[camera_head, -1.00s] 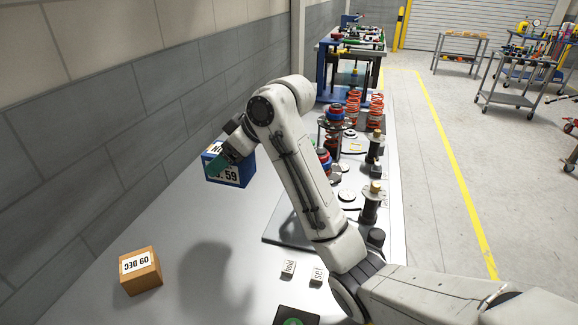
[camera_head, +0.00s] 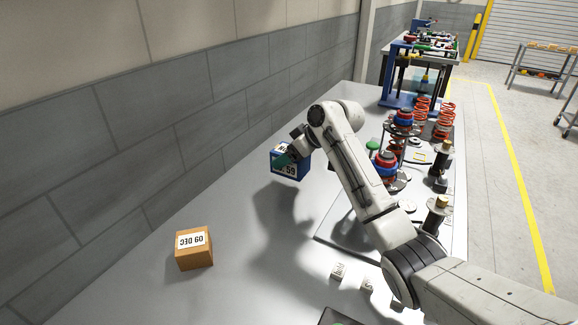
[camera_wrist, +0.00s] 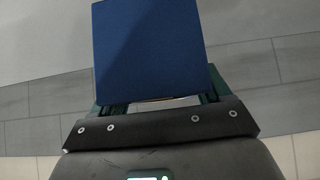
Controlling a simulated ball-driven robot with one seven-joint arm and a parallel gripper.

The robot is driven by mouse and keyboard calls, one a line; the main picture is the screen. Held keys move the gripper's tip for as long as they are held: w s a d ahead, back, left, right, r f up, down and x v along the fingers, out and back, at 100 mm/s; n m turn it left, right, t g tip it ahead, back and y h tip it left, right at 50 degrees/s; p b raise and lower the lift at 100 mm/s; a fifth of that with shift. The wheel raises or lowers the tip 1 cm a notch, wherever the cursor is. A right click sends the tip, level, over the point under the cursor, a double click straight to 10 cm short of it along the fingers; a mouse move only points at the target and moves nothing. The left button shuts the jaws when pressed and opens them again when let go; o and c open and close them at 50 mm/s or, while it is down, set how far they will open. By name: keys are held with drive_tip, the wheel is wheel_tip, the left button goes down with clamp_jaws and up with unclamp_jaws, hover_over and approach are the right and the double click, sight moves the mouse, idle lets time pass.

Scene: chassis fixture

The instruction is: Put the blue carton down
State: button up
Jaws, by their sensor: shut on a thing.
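The blue carton (camera_head: 291,172) has a white label with black print, partly reading "59". It is over the grey table on the wall side, left of my arm. My gripper (camera_head: 283,160) is shut on it, with a green finger across its near face. A dark shadow lies on the table below and left of the carton. In the wrist view the plain blue face of the carton (camera_wrist: 150,50) fills the space between the green fingers of my gripper (camera_wrist: 155,95).
An orange-brown box (camera_head: 195,257) with a white label stands at the front left of the table (camera_head: 130,300). Small label blocks (camera_head: 338,271) lie near my arm. Red coil springs (camera_head: 443,121) and other parts stand on a plate to the right. A grey wall (camera_head: 150,150) borders the left.

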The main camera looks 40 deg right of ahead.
sight(288, 167)
drive_tip(key=shift+w+d+f, duration=0.5)
drive_tip(key=shift+f, duration=0.3)
drive_tip(key=shift+w+d+f, duration=0.15)
drive_tip(key=shift+f, duration=1.55)
drive_tip(key=shift+f, duration=0.15)
drive_tip(key=o, duration=1.2)
drive_tip(key=shift+v, duration=3.85)
